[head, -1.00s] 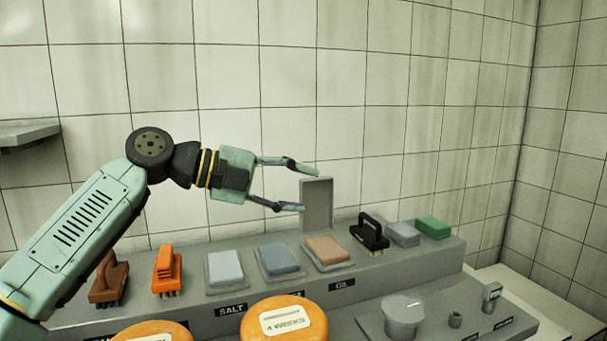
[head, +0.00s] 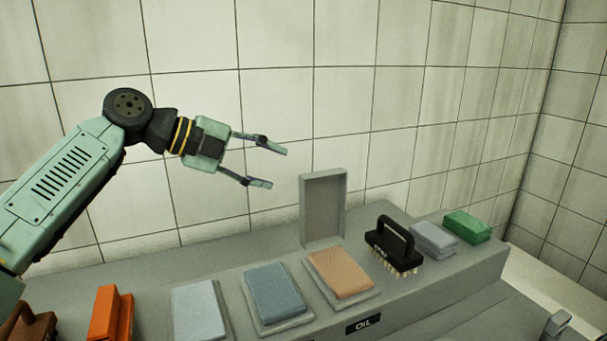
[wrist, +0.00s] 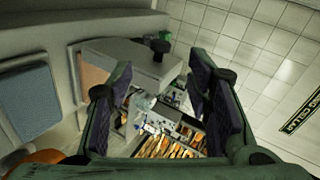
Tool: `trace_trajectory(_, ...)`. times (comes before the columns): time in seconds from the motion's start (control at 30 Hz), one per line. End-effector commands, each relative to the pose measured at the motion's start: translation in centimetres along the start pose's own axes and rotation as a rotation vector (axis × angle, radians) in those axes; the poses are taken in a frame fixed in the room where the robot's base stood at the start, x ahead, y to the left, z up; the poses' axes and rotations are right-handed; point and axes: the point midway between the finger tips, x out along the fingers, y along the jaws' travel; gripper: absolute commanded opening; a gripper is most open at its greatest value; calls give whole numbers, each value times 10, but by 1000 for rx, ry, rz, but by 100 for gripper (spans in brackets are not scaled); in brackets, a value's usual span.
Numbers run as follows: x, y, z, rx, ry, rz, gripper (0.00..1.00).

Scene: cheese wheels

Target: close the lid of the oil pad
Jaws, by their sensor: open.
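The oil pad is a tan block (head: 340,272) on a grey base, above a black OIL label (head: 363,323). Its grey lid (head: 323,208) stands upright at the back edge of the pad, so the pad is uncovered. In the head view my gripper (head: 278,168) is open and empty, up and to the left of the lid, with a visible gap between them. In the wrist view both fingers (wrist: 160,68) are spread with nothing held, and part of the tan pad (wrist: 93,76) shows left of them.
A blue pad (head: 275,292) and a pale pad (head: 198,312) lie left of the oil pad. A black-handled brush (head: 394,246), grey sponges (head: 433,239) and green sponges (head: 467,226) stand to its right. An orange brush (head: 110,313) is at left. A tiled wall (head: 430,80) rises behind.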

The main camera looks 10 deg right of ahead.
Motion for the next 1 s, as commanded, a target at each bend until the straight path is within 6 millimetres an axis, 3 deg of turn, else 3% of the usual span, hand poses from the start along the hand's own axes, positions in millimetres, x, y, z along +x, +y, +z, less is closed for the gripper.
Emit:
trace_trajectory(0.3, 61, 0, -1, 2, 4, 2, 46)
trace_trajectory(0.5, 86, 0, 0, 0, 1, 1, 46)
trace_trajectory(0.9, 94, 0, 0, 1, 0, 0, 46)
trace_trajectory(1.0, 94, 0, 0, 1, 0, 0, 39)
